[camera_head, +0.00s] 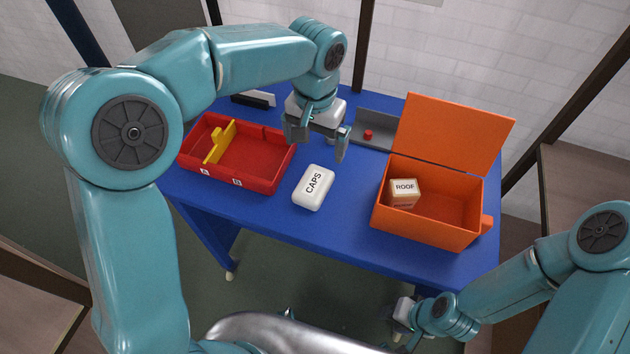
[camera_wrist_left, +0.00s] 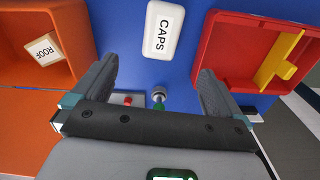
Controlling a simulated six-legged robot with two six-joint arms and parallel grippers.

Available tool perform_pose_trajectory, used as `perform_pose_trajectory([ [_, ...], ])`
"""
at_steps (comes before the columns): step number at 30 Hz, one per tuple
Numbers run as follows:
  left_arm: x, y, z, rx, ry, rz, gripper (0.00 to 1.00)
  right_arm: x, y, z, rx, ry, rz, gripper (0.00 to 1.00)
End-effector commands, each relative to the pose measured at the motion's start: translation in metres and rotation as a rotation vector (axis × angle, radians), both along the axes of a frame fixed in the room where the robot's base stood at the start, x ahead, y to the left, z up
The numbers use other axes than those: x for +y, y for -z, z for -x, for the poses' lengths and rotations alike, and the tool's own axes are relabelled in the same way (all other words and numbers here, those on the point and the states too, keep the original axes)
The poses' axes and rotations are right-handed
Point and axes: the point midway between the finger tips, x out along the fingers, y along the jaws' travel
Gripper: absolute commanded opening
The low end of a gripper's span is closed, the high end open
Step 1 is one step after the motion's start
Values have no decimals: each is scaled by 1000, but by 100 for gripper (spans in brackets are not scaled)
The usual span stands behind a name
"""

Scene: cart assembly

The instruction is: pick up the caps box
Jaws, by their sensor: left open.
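The caps box (camera_head: 313,187) is a white rounded box marked CAPS. It lies on the blue table between the red tray and the orange box. It also shows in the left wrist view (camera_wrist_left: 162,29), at the top centre. My left gripper (camera_head: 319,148) is open and empty above the table, just behind the caps box and apart from it. In the left wrist view its two fingers (camera_wrist_left: 158,90) stand wide apart, with the caps box beyond their tips. My right gripper (camera_head: 401,318) is low at the front, off the table edge; its fingers are too small to read.
A red tray (camera_head: 187,158) with a yellow divider (camera_head: 220,142) stands at left. An open orange box (camera_head: 410,229) with its lid raised stands at right and holds a ROOF block (camera_head: 404,192). A grey tray (camera_head: 377,124) with a red piece (camera_head: 368,134) is at the back.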

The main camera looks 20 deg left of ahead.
Motion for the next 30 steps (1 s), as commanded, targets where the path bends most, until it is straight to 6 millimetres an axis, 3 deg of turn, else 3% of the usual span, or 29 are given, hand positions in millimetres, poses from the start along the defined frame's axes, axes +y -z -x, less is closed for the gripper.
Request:
perform_pose_trajectory([
  [9, 1, 75, 5, 6, -1, -1, 100, 0, 3, 0, 0, 0, 0, 43],
  [17, 1, 99, 3, 3, 0, 0, 100, 0, 2, 0, 0, 0, 0, 43],
  [25, 4, 140, 3, 5, -1, 0, 100, 0, -3, 0, 0, 0, 0, 43],
  [30, 4, 149, 1, 1, 0, 1, 100, 0, -3, 0, 0, 0, 0, 43],
])
